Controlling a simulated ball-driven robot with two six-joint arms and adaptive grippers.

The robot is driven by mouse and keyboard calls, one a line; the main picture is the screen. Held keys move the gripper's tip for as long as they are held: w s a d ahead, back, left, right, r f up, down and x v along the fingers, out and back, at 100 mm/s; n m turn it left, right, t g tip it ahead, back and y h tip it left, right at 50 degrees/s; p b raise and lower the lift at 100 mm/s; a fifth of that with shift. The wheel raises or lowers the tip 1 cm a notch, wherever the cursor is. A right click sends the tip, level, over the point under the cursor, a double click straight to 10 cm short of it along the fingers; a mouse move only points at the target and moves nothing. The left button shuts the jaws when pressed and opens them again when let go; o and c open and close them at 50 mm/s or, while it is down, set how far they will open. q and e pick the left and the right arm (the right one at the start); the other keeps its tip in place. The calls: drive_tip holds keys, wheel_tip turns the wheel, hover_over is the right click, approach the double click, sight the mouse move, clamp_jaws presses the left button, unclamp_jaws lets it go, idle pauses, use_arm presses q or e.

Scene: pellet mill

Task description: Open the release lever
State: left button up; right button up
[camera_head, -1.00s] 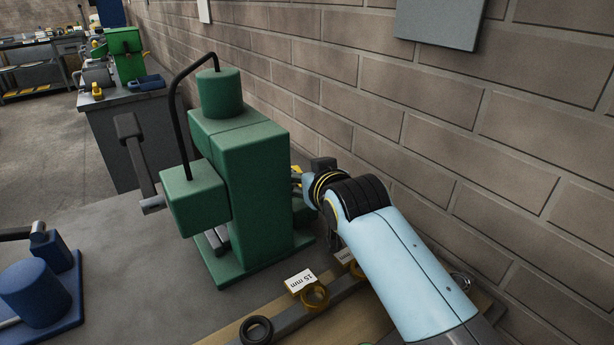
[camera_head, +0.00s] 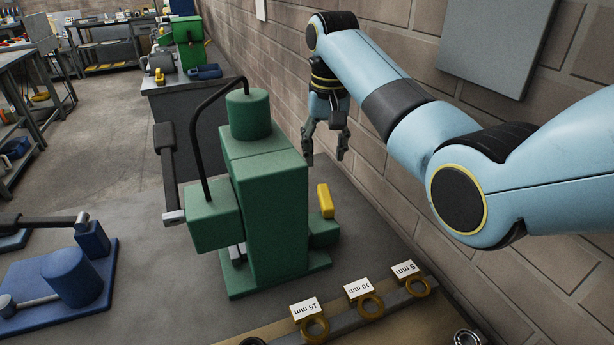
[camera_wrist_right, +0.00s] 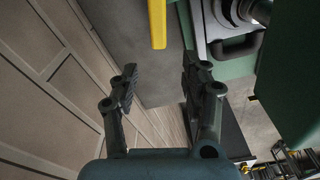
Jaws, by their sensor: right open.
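The green press (camera_head: 270,215) stands on the grey bench. A yellow lever (camera_head: 325,200), which looks like the release lever, stands nearly upright on the press's right side. It also shows as a yellow bar at the top of the right wrist view (camera_wrist_right: 157,25). My right gripper (camera_head: 326,152) is open and empty, fingers pointing down, above and behind the yellow lever, apart from it. In the right wrist view its two fingers (camera_wrist_right: 160,82) are spread with nothing between them. My left gripper is not in view.
A brick wall (camera_head: 390,200) runs close along the right. Labelled brass rings (camera_head: 370,305) lie on a strip in front of the press. A dark lever arm (camera_head: 165,165) and a bent black tube (camera_head: 195,130) are at the press's left. A blue device (camera_head: 70,280) sits left.

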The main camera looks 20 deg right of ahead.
sight(324, 190)
drive_tip(key=shift+g, duration=0.5)
drive_tip(key=f, duration=0.9)
drive_tip(key=shift+s, duration=0.35)
drive_tip(key=shift+c, duration=0.2)
drive_tip(key=shift+a, duration=0.1)
clamp_jaws()
